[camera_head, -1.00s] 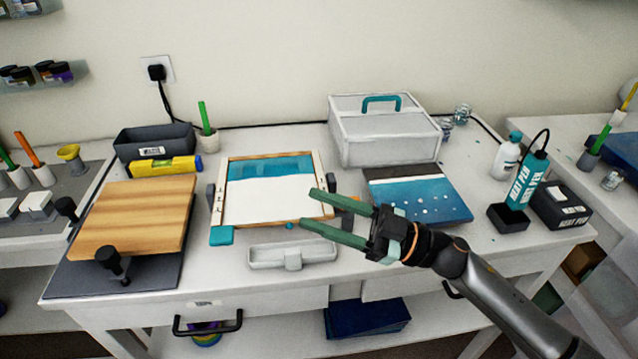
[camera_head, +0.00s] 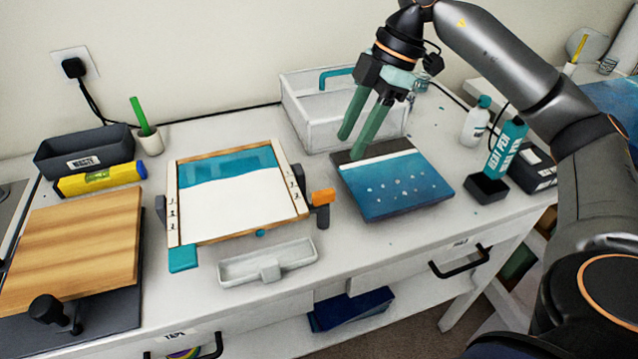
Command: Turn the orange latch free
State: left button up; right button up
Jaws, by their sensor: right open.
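The orange latch (camera_head: 323,197) sits at the right side of a framed panel (camera_head: 235,197) with a white and teal face. A dark piece below the latch shows at the frame's edge. My right gripper (camera_head: 356,148) is open and empty, pointing down with its green fingers above the back edge of the blue dotted panel (camera_head: 395,186). It is up and to the right of the latch, apart from it. My left gripper is not in view.
A white box (camera_head: 310,112) with a teal handle stands behind my right gripper. A white tray (camera_head: 267,263) lies in front of the framed panel. A wooden board (camera_head: 75,245) is at left.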

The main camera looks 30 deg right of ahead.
aim_at(325, 191)
jog(key=x, duration=1.1)
jog(key=shift+a+f, duration=0.15)
jog(key=shift+a, duration=0.05)
grip_shut()
